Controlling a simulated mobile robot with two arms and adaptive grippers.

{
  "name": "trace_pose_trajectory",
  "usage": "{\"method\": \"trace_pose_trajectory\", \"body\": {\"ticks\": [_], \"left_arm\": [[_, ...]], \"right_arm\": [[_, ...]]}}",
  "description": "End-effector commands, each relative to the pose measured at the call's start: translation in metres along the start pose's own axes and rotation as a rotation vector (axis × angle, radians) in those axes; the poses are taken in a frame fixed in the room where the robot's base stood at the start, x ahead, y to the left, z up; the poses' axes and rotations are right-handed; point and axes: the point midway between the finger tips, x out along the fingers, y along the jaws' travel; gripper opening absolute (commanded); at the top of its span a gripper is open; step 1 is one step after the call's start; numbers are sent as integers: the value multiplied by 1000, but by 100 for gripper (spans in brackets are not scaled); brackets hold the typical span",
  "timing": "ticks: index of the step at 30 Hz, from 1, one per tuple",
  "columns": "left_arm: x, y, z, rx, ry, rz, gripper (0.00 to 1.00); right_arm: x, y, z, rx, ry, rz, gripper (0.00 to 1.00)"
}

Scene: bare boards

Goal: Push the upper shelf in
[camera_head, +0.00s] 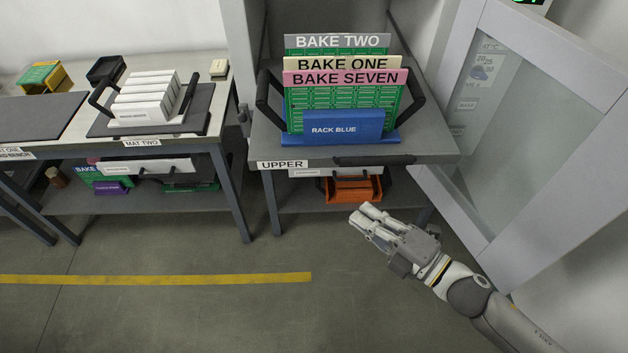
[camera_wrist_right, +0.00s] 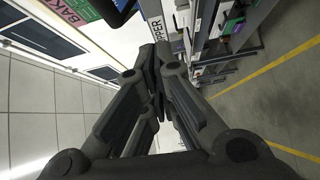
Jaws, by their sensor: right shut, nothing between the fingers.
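The upper shelf (camera_head: 425,138) is a grey slab with an "UPPER" label on its front edge and a dark handle strip (camera_head: 374,160). It sticks out of the open grey cabinet (camera_head: 240,40). It carries a blue rack (camera_head: 345,127) labelled "RACK BLUE", with several upright green boards tagged BAKE TWO, BAKE ONE and BAKE SEVEN. My right gripper (camera_head: 364,214) is shut and empty, in front of and below the shelf's front edge, apart from it. In the right wrist view its fingers (camera_wrist_right: 156,80) meet, with the "UPPER" label just beyond. My left gripper is not in view.
The glass-panelled cabinet door (camera_head: 510,130) stands open on the right, close to my right arm. A workbench (camera_head: 215,115) with a white rack (camera_head: 145,100) stands left. The floor in front is clear.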

Motion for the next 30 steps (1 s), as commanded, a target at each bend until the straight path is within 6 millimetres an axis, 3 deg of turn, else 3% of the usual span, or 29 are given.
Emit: {"method": "trace_pose_trajectory", "body": {"ticks": [3, 8, 23, 30], "left_arm": [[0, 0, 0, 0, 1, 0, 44], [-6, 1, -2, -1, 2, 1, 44], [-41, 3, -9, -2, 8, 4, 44], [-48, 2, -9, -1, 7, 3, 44]], "right_arm": [[1, 12, -9, -34, 29, 18, 0], [13, 16, -10, -36, 31, 23, 0], [106, 20, -13, -33, 30, 23, 0], [124, 17, 9, -32, 29, 20, 0]]}}
